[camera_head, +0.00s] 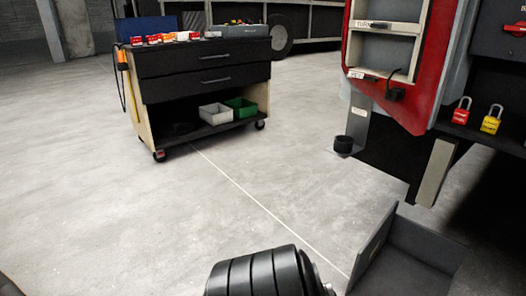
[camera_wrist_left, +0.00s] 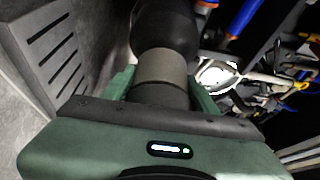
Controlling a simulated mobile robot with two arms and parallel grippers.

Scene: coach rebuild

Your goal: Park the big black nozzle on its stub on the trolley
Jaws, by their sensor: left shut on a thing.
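My left gripper (camera_wrist_left: 163,88) shows in the left wrist view, its green fingers shut on either side of a thick round body with a grey band. This appears to be the big black nozzle (camera_wrist_left: 165,28); its black upper part runs out of the top of the picture. The trolley (camera_head: 204,85) stands at the back left in the head view, a black drawer unit with pale wooden sides on castors. A dark round thing (camera_head: 183,128) lies on its lower shelf; I cannot tell whether it is the stub. My right gripper is not in view.
A grey bin (camera_head: 216,114) and a green bin (camera_head: 241,107) sit on the trolley's lower shelf. A red-framed unit (camera_head: 415,100) and an open dark box (camera_head: 410,262) stand at right. Open floor lies before the trolley. Blue-handled tools (camera_wrist_left: 243,18) are near the left wrist.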

